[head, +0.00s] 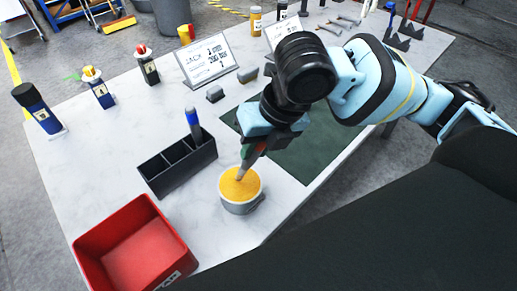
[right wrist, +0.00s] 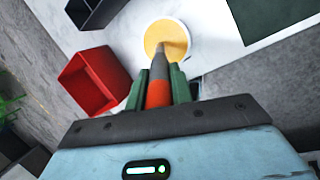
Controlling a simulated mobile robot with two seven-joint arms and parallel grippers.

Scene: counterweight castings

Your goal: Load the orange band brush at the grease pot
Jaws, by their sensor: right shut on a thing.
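The grease pot (head: 240,203) is a grey cup with yellow grease on top, near the front edge of the table; its yellow top also shows in the right wrist view (right wrist: 160,32). My right gripper (head: 252,152) is over the pot, shut on the orange band brush (right wrist: 159,92). The brush is grey with an orange band and points down. Its tip is at the yellow grease; I cannot tell how deep it sits. My left gripper is not in view.
A black divided holder (head: 178,165) with a blue-topped brush (head: 194,123) stands behind the pot, left. A red bin (head: 133,250) is at the front left. A dark green mat (head: 305,150) lies to the right. Sign cards (head: 208,60) and small bottles (head: 98,88) stand further back.

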